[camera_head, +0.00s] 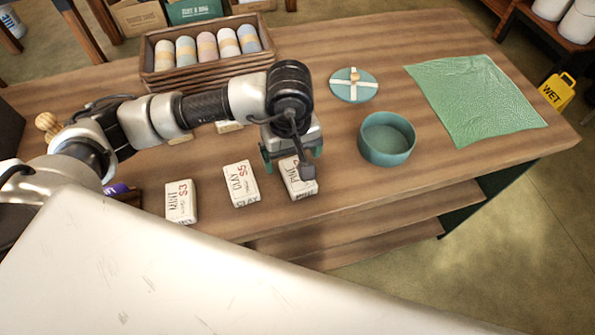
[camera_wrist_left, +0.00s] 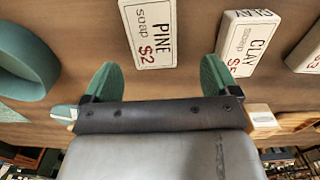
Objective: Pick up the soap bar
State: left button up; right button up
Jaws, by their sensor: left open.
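Three pale blocks with printed price labels lie in a row near the table's front edge: mint (camera_head: 181,202), clay (camera_head: 241,184) and pine, marked soap (camera_head: 299,186). The pine block (camera_wrist_left: 150,32) also shows in the left wrist view, just beyond and between the fingertips, with the clay block (camera_wrist_left: 247,42) to its right. Smaller cream bars lie farther back, one (camera_head: 229,126) partly behind my arm; one also shows in the left wrist view (camera_wrist_left: 262,116). My left gripper (camera_head: 288,160) is open and empty, above the table by the pine block, partly covering it. My right gripper is out of view.
A teal round box (camera_head: 387,139) stands right of the gripper, with its ribboned lid (camera_head: 354,85) behind. A wooden crate (camera_head: 163,82) of several wrapped rolls stands at the back. A green cloth (camera_head: 475,100) covers the right end. Bare wood lies between.

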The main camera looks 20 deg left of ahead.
aim_at(296, 169)
pick_arm(q)
jog(key=shift+f, duration=0.3)
jog(key=f+p, duration=0.1)
jog(key=f, duration=0.1)
jog(key=d+f+p, duration=0.1)
jog(key=f, duration=0.1)
jog(key=shift+f, duration=0.5)
jog(key=c, duration=0.6)
jog(key=shift+w, duration=0.1)
jog(key=c, duration=0.5)
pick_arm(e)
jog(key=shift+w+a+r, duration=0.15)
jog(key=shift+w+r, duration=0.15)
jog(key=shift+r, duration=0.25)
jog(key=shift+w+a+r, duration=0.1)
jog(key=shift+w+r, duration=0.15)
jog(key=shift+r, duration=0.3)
